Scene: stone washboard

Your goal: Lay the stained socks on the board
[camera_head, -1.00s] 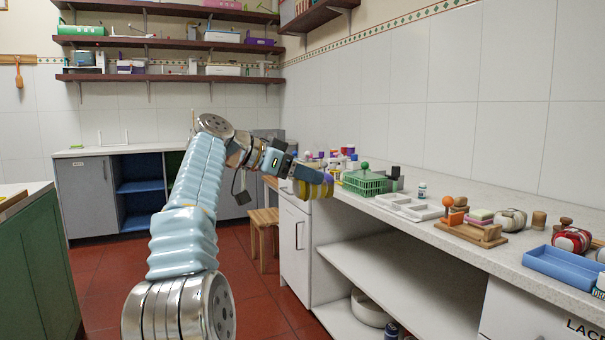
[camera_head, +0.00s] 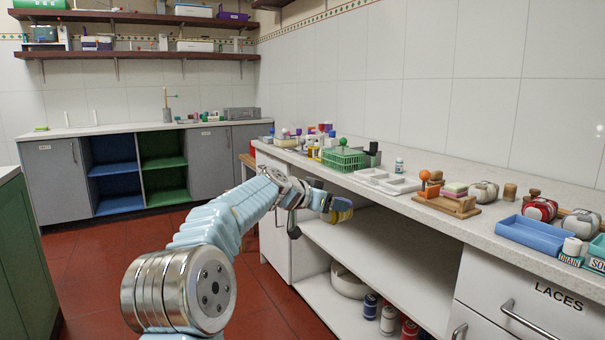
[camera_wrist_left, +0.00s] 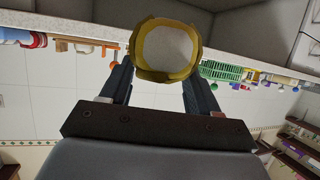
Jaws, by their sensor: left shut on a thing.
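My left gripper (camera_head: 326,204) reaches out over the open shelf unit, in front of the counter. It is shut on a yellow, ring-shaped thing (camera_head: 343,214). In the left wrist view the yellow thing (camera_wrist_left: 167,77) sits between the fingertips, with a pale grey middle. I cannot tell whether it is a sock. No stained sock and no stone washboard can be made out clearly. A small wooden board (camera_head: 447,206) with an orange knob and a pink block lies on the counter. My right gripper is not in view.
The counter holds a green basket (camera_head: 343,158), white trays (camera_head: 386,182), striped round jars (camera_head: 539,208) and a blue tray (camera_head: 530,235). The shelf below holds a white basin (camera_head: 346,284) and several cans. The red floor (camera_head: 115,265) at left is open.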

